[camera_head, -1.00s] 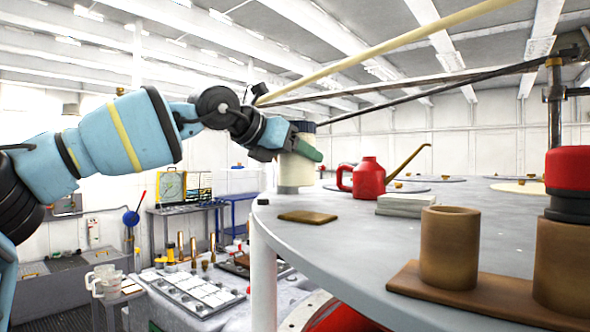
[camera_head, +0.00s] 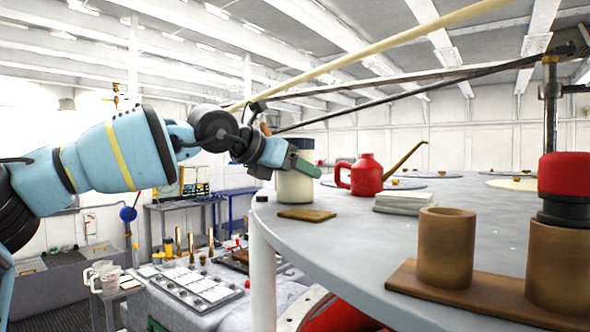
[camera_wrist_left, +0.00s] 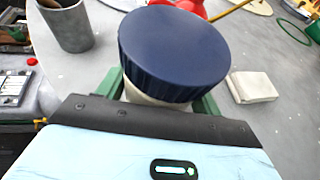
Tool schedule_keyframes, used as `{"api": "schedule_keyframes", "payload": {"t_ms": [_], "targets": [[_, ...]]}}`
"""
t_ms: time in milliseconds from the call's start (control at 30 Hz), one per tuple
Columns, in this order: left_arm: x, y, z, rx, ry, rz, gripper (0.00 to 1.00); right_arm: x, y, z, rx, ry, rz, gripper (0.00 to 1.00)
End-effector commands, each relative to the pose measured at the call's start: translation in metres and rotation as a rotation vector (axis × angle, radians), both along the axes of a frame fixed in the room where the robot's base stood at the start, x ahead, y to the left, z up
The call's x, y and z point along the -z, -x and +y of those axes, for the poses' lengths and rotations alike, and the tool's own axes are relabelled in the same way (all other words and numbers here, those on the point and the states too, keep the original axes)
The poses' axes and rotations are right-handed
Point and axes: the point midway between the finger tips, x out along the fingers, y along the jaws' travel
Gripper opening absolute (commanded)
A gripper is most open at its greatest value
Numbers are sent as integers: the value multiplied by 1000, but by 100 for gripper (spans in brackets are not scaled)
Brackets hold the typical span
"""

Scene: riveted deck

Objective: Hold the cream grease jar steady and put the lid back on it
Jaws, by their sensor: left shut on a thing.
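The cream grease jar (camera_head: 295,187) stands upright at the left end of the grey round table. A dark blue ribbed lid (camera_head: 303,142) sits on its top; it fills much of the left wrist view (camera_wrist_left: 174,50). I cannot tell how tightly it is seated. My left gripper (camera_head: 305,165) is shut on the jar body just below the lid. Its green fingers show on either side of the jar in the left wrist view, and the lower body is hidden there. My right gripper is not in view.
A red oil can (camera_head: 367,177), a pale cloth stack (camera_head: 403,203) and a flat brown pad (camera_head: 307,214) lie near the jar. The grey table (camera_head: 370,240) has free room in front.

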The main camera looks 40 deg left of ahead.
Motion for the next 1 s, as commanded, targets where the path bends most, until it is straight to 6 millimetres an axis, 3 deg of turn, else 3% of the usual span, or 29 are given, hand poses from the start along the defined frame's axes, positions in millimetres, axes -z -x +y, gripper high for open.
{"api": "schedule_keyframes", "payload": {"t_ms": [67,100,233,633,1000], "targets": [[3,-1,0,0,0,0,2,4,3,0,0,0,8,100],[3,-1,0,0,1,2,71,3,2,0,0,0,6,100],[3,0,0,0,1,2,87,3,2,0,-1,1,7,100],[-4,2,0,0,0,-2,87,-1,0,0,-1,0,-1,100],[-22,48,4,1,2,-4,87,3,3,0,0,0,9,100]]}}
